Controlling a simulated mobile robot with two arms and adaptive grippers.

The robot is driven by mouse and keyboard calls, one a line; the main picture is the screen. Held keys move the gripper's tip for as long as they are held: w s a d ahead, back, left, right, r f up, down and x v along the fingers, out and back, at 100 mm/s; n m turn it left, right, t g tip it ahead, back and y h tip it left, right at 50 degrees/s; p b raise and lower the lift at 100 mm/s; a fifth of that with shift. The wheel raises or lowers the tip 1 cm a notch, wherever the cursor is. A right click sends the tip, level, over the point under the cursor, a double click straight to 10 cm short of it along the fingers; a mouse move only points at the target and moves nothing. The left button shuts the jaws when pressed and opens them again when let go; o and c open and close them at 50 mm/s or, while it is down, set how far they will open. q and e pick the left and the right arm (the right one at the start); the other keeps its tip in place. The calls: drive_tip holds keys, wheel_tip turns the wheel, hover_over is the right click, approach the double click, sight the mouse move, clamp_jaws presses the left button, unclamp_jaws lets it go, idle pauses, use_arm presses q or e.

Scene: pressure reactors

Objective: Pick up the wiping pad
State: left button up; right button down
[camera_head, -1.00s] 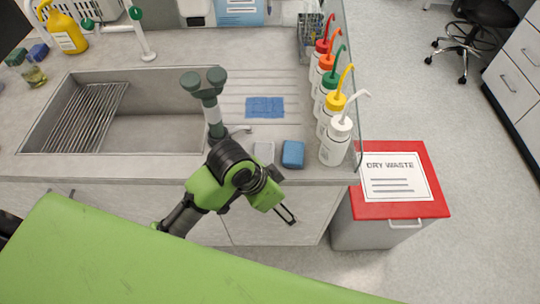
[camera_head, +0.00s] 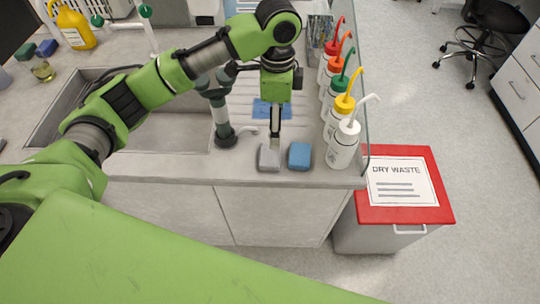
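A small grey pad (camera_head: 269,158) lies on the counter near its front edge. A blue pad (camera_head: 299,156) of similar size lies just to its right, with a narrow gap between them. A flat blue cloth (camera_head: 262,108) lies behind them, partly hidden by my arm. My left gripper (camera_head: 274,138) points down, with its fingertips at or just above the back of the grey pad. I cannot tell whether they touch it or how far apart the fingers are. My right gripper is not in view.
The sink (camera_head: 170,130) lies to the left, with a green-and-grey tap (camera_head: 222,120) close by my gripper. Several wash bottles (camera_head: 342,144) stand along the glass panel at right. A red-lidded dry waste bin (camera_head: 430,205) stands on the floor beyond the counter's right end.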

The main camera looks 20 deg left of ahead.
use_arm(q)
drive_tip(key=p, duration=0.1)
hover_over(272, 154)
drive_tip(key=f, duration=0.7)
drive_tip(key=shift+w+d+f, duration=0.15)
drive_tip(key=shift+w+f, duration=0.1)
drive_tip(key=f, duration=0.1)
drive_tip(key=f+p, duration=0.1)
drive_tip(key=f, duration=0.1)
drive_tip(key=f+p, duration=0.1)
drive_tip(key=shift+s+a+f, duration=0.2)
drive_tip(key=shift+s+f, duration=0.2)
drive_tip(key=shift+w+f, duration=0.1)
drive_tip(key=shift+f, duration=0.25)
drive_tip(key=c, duration=0.9)
